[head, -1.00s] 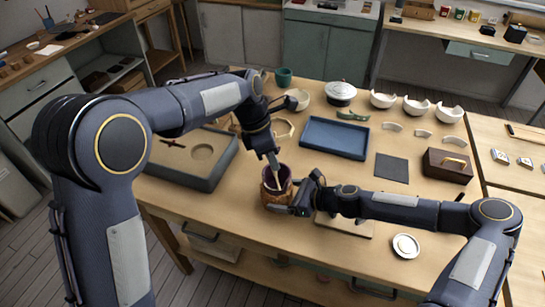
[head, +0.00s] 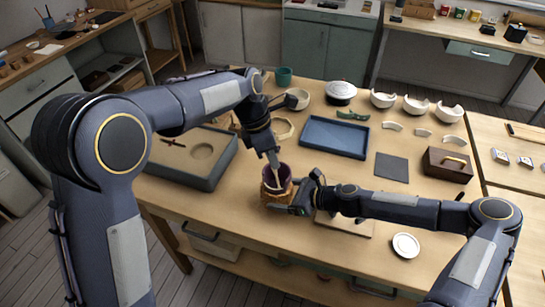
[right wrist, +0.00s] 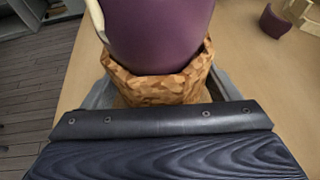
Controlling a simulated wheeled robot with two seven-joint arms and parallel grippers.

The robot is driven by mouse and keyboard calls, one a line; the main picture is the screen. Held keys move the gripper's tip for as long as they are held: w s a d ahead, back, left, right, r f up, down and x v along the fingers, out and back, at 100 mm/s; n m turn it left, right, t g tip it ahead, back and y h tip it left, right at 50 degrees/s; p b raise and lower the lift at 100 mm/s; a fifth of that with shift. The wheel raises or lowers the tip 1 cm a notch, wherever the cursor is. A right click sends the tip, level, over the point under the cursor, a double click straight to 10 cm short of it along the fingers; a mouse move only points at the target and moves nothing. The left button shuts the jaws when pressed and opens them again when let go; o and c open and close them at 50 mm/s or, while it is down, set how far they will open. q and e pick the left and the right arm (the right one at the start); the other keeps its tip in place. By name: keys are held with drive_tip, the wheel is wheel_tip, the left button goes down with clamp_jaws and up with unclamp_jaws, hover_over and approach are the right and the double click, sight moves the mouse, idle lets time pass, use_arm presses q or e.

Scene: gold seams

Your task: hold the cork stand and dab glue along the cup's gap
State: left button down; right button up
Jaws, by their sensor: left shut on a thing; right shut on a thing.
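The purple cup (head: 285,173) sits in the cork stand (head: 276,194) near the table's front edge. In the right wrist view the cup (right wrist: 160,35) rises out of the faceted brown cork stand (right wrist: 160,82). My right gripper (head: 299,205) is shut on the cork stand from the right. My left gripper (head: 271,156) is above the cup, shut on a thin pale applicator (head: 276,178). The applicator points down at the cup's left side; a pale piece (right wrist: 97,18) shows beside the cup in the right wrist view. The gap and any glue cannot be made out.
A grey tray (head: 185,178) with a round recess lies left and a blue tray (head: 335,150) behind. A dark pad (head: 391,167), a brown box (head: 447,164) and a white dish (head: 406,245) are to the right. White broken bowls (head: 415,106) stand at the back.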

use_arm(q)
drive_tip(key=shift+r, duration=4)
use_arm(e)
drive_tip(key=o, duration=0.9)
drive_tip(key=shift+d, duration=0.1)
drive_tip(key=v, duration=1.1)
drive_tip(key=shift+d, duration=0.1)
drive_tip(key=shift+s+d+r, duration=0.15)
drive_tip(key=shift+s+d, duration=0.05)
drive_tip(key=shift+d, duration=0.1)
